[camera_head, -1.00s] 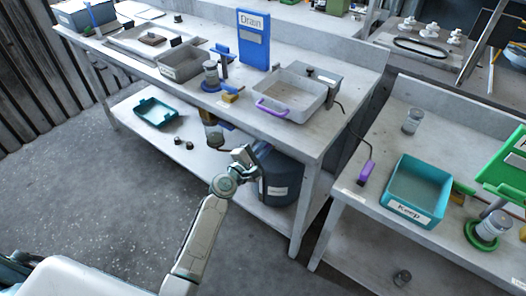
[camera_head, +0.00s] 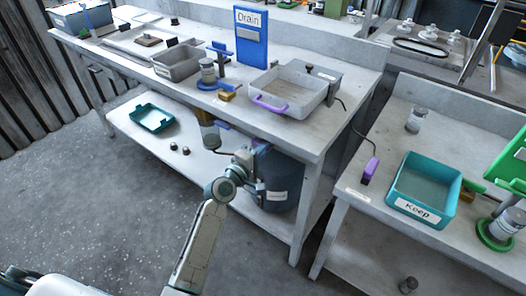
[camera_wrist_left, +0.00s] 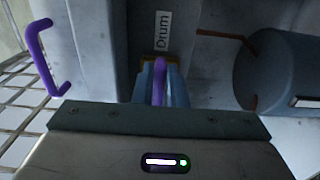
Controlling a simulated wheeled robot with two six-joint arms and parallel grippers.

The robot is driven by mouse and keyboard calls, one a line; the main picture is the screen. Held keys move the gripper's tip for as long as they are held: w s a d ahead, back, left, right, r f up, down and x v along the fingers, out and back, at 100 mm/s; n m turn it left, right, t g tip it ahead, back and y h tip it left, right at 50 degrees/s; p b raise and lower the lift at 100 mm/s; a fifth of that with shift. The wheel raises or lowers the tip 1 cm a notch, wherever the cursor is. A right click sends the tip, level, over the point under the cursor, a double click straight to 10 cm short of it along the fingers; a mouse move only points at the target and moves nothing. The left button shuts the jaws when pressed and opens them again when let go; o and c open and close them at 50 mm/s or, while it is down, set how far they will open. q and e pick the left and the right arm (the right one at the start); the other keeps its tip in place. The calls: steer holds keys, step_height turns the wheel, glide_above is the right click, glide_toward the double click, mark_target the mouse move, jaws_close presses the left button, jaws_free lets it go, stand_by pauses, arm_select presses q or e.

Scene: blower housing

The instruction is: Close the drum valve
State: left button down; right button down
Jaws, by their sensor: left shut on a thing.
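The dark blue-grey drum (camera_head: 278,188) stands on the lower shelf under the bench; the left wrist view shows it at the right (camera_wrist_left: 285,70). In that view, a purple valve lever (camera_wrist_left: 160,82) with yellow behind it sits below a white "Drum" label (camera_wrist_left: 163,30). My left gripper (camera_wrist_left: 160,88) is shut on this lever, with a blue-grey finger on each side. In the head view, my left gripper (camera_head: 246,160) is under the bench's front edge, in front of the drum. The valve is mostly hidden there. My right gripper is not in view.
Above, the bench carries a grey tray (camera_head: 290,92) with a purple handle, a blue "Drain" board (camera_head: 251,38) and a grey bin (camera_head: 177,64). A teal tray (camera_head: 152,117) lies on the lower shelf. A teal "Keep" bin (camera_head: 422,190) stands on the right table.

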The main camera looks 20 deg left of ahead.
arm_select(q)
steer(key=shift+f, duration=0.1)
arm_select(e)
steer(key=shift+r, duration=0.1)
arm_select(q)
steer(key=c, duration=1.5)
jaws_free()
steer(key=shift+o, duration=0.2)
